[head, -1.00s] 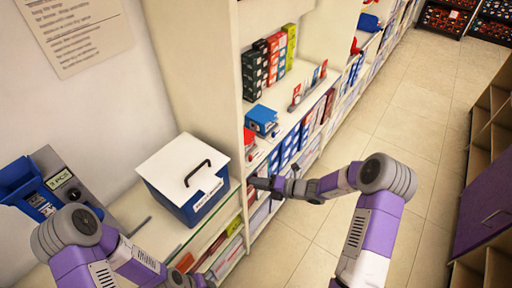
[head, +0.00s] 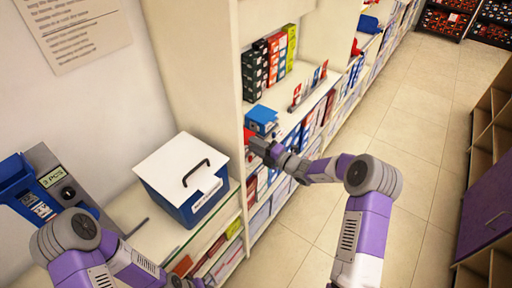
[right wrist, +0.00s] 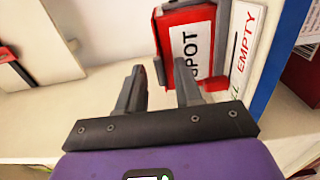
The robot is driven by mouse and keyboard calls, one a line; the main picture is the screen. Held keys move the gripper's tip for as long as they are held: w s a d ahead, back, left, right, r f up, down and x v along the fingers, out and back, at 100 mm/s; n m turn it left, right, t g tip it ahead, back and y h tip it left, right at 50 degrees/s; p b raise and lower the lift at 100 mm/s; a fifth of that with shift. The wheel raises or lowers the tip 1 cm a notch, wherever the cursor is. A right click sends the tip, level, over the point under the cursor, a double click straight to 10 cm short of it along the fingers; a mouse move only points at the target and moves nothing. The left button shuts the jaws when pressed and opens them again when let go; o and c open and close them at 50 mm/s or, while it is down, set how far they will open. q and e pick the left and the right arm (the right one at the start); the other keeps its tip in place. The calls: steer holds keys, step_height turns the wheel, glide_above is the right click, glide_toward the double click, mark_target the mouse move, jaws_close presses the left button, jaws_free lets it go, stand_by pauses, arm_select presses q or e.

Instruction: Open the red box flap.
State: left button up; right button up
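The red box (right wrist: 184,42) has a white label reading "SPOT" and stands on a shelf in the right wrist view. In the head view it shows as a small red patch (head: 248,134) beside the blue box, partly hidden by my gripper. My right gripper (head: 258,146) is at the shelf edge just in front of it. In the right wrist view its two dark fingers (right wrist: 160,86) are apart with nothing between them. The right finger overlaps the box's lower part; I cannot tell whether it touches. My left arm runs off the bottom edge, its gripper out of frame.
A white box labelled "EMPTY" (right wrist: 245,45) stands right of the red box, beside a blue edge. A blue box (head: 261,121) sits on the shelf behind my gripper. A white-lidded blue bin (head: 184,180) stands on the left counter. The tiled aisle (head: 400,130) is clear.

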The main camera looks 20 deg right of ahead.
jaws_close()
stand_by(1.4)
